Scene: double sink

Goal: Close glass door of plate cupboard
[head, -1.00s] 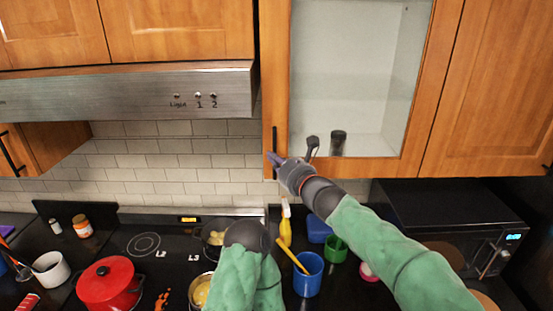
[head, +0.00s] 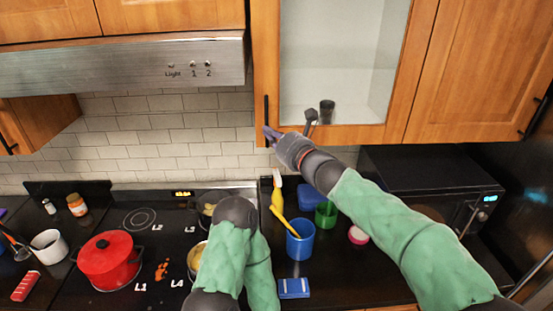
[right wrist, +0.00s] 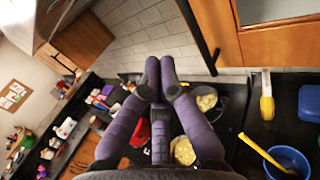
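The glass door (head: 395,105) of the wall cupboard has a wooden frame around a clear pane and a dark vertical handle (head: 266,112) at its left edge. It looks flush or nearly flush with the wooden door to its right; a small gap cannot be ruled out. My right gripper (head: 270,133) is at the door's lower left corner, beside the lower end of the handle. In the right wrist view its fingers (right wrist: 161,78) are drawn together with nothing between them, and the handle (right wrist: 200,35) is outside them. My left gripper is out of view.
The range hood (head: 120,75) is left of the cupboard. Below are a red pot (head: 108,258) on the cooktop, a blue cup (head: 300,240), a green cup (head: 326,214) and a blue sponge (head: 293,288). A microwave (head: 430,185) stands at right.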

